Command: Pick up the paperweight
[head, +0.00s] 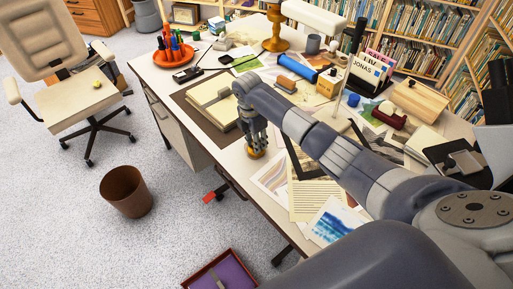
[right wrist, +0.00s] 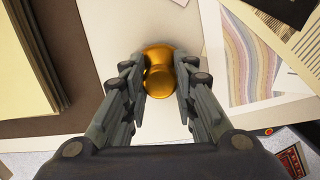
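The paperweight (right wrist: 160,80) is a shiny golden piece with a rounded knob on a wider base. It stands on the pale desk top near the front edge. In the head view only a small golden part of it (head: 256,154) shows below my right gripper (head: 256,146). In the right wrist view the fingers of my right gripper (right wrist: 162,85) reach down on both sides of the paperweight, very close to it. I cannot tell whether they press on it. The fingers hide part of its sides. My left gripper is not in view.
A pad of cream paper (head: 212,99) lies on the brown blotter left of the gripper. Loose prints (head: 335,222) lie to the right. A blue roll (head: 297,67), a small yellow box (head: 328,84) and an orange pen tray (head: 174,55) stand farther back. A waste bin (head: 127,192) is on the floor.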

